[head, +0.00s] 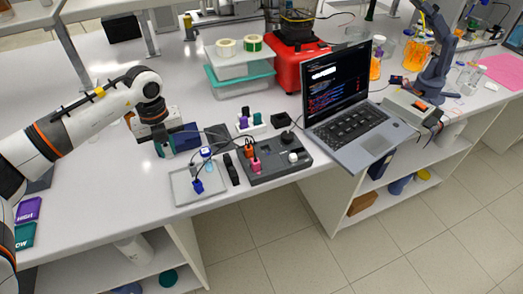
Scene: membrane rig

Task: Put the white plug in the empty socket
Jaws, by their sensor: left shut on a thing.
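My left gripper (163,139) reaches in from the left, low over the bench at a dark blue and teal block (187,138). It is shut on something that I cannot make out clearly. A black socket panel (275,171) lies near the front edge, to the right. An orange plug (249,150) and a pink plug (256,164) stand in it. A small round white piece (293,157) is at its right; I cannot tell if it is the white plug. A white rack (251,127) behind the panel holds several coloured pieces. My right gripper is not in view.
A clear tray (180,192) with a blue piece (197,186) lies left of the panel, and cables cross nearby. An open laptop (354,125) stands to the right. Clear boxes (238,86) and a red case (288,66) are behind. The bench at front left is largely clear.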

